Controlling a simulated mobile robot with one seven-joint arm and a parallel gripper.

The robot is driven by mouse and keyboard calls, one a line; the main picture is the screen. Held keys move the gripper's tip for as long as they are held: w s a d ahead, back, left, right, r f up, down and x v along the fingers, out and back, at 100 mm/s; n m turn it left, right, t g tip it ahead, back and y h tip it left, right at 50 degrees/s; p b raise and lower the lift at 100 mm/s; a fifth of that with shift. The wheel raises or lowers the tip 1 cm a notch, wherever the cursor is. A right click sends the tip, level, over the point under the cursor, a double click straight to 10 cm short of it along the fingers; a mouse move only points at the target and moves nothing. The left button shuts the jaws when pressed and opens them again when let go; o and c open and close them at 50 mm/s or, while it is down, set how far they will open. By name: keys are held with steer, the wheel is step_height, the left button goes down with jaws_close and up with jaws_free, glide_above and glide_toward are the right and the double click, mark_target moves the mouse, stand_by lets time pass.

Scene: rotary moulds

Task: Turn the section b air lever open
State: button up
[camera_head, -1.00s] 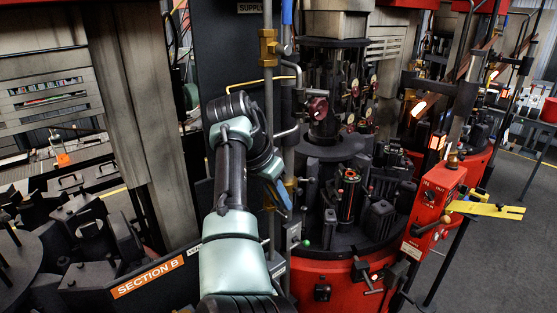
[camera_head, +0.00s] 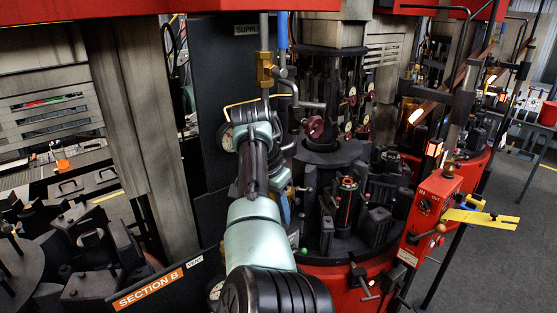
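A blue lever handle (camera_head: 282,30) stands upright near the top centre, beside a brass valve (camera_head: 264,70) on a vertical grey pipe. A second blue piece (camera_head: 284,208) shows lower down, partly hidden behind my arm; I cannot tell whether it is also a lever. An orange "SECTION B" sign (camera_head: 148,289) is on the dark panel at lower left. My arm reaches up the middle of the view, its far end below the brass valve. My gripper's fingers are hidden behind my arm, so contact with a lever cannot be seen.
A round gauge (camera_head: 227,137) sits beside my arm's far end. A red control box (camera_head: 432,205) with a yellow bar (camera_head: 481,218) stands at right. Dark mould machinery (camera_head: 345,215) crowds the right of my arm. Grey floor (camera_head: 490,265) is clear at lower right.

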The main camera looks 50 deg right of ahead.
steer(key=shift+o, duration=1.3)
steer(key=b+v, duration=0.3)
steer(key=v, duration=1)
